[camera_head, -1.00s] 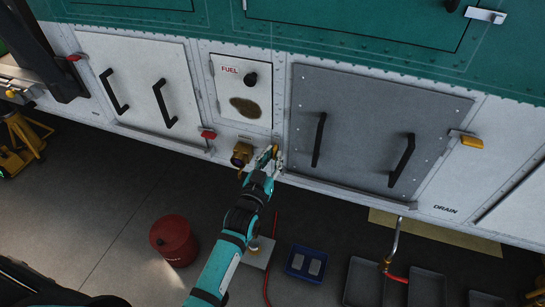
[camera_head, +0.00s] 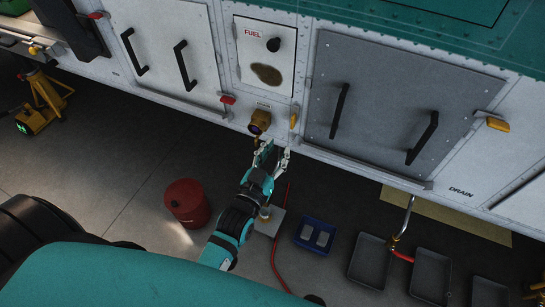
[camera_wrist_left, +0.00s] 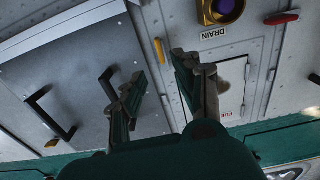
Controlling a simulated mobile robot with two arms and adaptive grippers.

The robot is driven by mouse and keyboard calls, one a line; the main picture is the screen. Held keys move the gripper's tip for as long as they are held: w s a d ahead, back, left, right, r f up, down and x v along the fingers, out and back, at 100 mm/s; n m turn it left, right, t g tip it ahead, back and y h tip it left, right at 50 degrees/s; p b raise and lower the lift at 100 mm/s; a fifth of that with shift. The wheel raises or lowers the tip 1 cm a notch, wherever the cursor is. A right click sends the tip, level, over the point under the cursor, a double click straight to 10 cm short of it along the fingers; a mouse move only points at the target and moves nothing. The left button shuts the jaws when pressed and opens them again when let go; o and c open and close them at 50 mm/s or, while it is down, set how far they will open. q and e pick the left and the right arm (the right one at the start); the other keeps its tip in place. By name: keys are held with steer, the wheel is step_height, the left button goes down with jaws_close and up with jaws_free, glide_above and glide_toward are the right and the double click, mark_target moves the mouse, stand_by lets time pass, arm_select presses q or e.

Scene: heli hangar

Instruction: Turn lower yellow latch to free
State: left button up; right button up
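A small yellow latch (camera_head: 294,117) stands upright on the white frame at the lower left of the grey panel (camera_head: 400,100). The same latch shows in the left wrist view (camera_wrist_left: 160,50), pointing along the frame. My right gripper is not in view.
A brass drain fitting (camera_head: 260,122) sticks out just left of the latch. The panel has two black handles (camera_head: 339,110). A red bucket (camera_head: 187,203), a blue tray (camera_head: 316,235) and dark trays (camera_head: 370,262) stand on the floor. A red hose (camera_head: 277,250) lies there too.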

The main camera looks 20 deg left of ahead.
arm_select(q)
steer(key=shift+s, duration=1.2)
steer(key=s+f+m+g, duration=0.1)
steer(key=s+f+g, duration=0.3)
steer(key=f, duration=0.7)
steer(key=s+d+f+g, duration=0.15)
steer(key=s+f, duration=0.35)
steer(key=f, duration=0.7)
steer(key=s+f+m+g, duration=0.1)
steer(key=s+f+g, duration=0.35)
steer(key=f, duration=0.65)
steer(key=s+a+f+g, duration=0.3)
steer(key=s+f, duration=0.4)
steer(key=s, duration=0.5)
steer(key=s+a+f+g, duration=0.4)
steer(key=s+f, duration=0.3)
steer(key=s, duration=0.6)
steer(key=shift+a+f+y, duration=0.2)
steer(key=shift+a+y, duration=0.05)
steer(key=shift+y, duration=0.05)
